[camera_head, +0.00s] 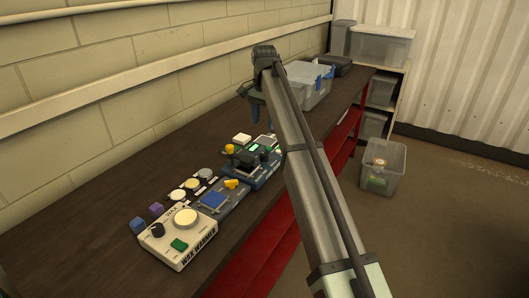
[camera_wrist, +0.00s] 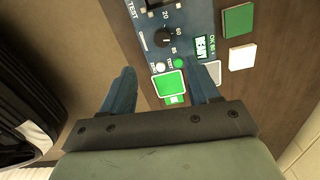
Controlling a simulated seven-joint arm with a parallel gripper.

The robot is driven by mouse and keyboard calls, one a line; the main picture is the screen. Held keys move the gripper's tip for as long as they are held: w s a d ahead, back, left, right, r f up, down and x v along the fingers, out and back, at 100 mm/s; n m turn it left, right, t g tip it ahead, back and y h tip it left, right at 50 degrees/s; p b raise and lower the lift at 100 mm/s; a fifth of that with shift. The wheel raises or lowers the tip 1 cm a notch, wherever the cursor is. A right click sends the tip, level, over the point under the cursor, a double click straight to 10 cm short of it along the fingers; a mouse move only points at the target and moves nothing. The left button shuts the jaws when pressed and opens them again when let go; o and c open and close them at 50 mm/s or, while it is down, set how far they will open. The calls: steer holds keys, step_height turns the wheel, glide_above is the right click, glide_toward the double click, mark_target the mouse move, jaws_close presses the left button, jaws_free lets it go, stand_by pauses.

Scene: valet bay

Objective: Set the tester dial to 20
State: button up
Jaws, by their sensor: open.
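The blue tester (camera_wrist: 190,22) shows at the top of the wrist view, with its round black dial (camera_wrist: 166,37) and small white numbers around it. I cannot read clearly where the dial points. A green square (camera_wrist: 168,84) and a small green display (camera_wrist: 200,47) are also there. My gripper (camera_wrist: 163,82) is open and empty; its blue fingers appear on either side of the green square, and the dial lies beyond the tips. In the head view the tester (camera_head: 265,172) is on the bench, and my arm hides part of the gripper above it.
A wax warmer (camera_head: 178,240) with its own knobs stands at the bench's near end. A blue-grey device (camera_head: 215,200) sits between it and the tester. A lidded clear bin (camera_head: 306,84) stands farther along the bench (camera_head: 90,250). A clear floor bin (camera_head: 383,170) stands right of the bench.

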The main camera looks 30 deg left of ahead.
mark_target(264, 154)
steer(key=f, duration=1.3)
steer(key=shift+w+f, duration=0.25)
steer(key=shift+f, duration=0.1)
steer(key=shift+c, duration=0.4)
steer(key=c, duration=1)
steer(key=shift+o, duration=0.2)
